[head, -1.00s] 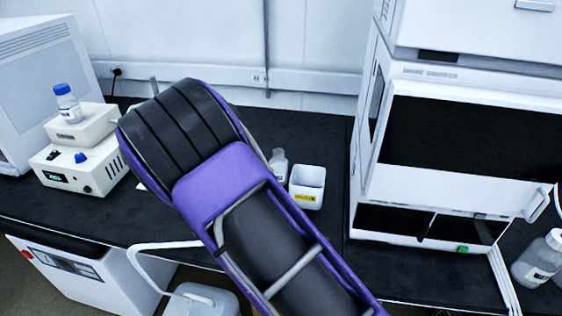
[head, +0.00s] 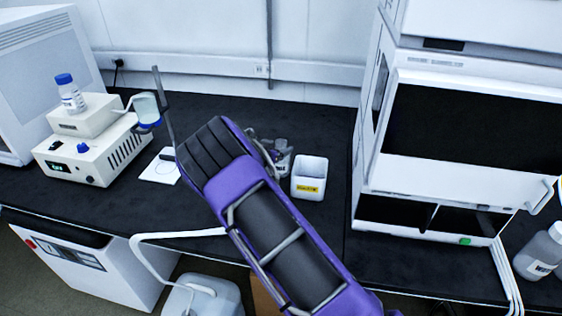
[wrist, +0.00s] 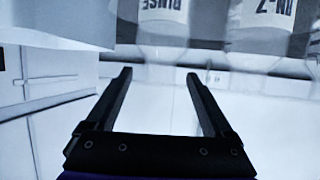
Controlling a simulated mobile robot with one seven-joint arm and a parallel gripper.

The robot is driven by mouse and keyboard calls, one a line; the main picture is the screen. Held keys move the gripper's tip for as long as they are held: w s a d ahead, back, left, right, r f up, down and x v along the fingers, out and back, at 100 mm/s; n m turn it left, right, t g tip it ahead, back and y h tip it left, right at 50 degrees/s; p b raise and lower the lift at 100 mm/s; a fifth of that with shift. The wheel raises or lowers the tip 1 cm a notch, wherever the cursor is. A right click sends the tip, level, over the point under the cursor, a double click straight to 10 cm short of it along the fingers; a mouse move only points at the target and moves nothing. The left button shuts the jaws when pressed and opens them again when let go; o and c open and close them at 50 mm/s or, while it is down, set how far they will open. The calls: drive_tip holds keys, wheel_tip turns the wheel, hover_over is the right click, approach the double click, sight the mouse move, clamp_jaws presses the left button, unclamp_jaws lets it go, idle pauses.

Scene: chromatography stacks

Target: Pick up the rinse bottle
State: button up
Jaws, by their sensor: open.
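The rinse bottle (wrist: 162,12) shows upside down at the top of the wrist view, its RINSE label readable. It lies beyond the fingertips, roughly in line with the gap between them. A second labelled bottle (wrist: 262,15) stands close beside it, to the right in that view. My gripper (wrist: 159,75) is open, with nothing between the fingers.
A white bin (head: 310,188) with a yellow label stands just right of the bottles. The chromatography stack (head: 400,190) is farther right. At left are a white instrument (head: 95,150), a blue-capped bottle (head: 70,95) and a stand rod (head: 163,105). The bench behind is clear.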

drive_tip(key=shift+w+d+f, duration=0.2)
drive_tip(key=shift+w+f, duration=0.05)
drive_tip(key=shift+w, duration=0.2)
clamp_jaws()
drive_tip(key=shift+r, duration=0.1)
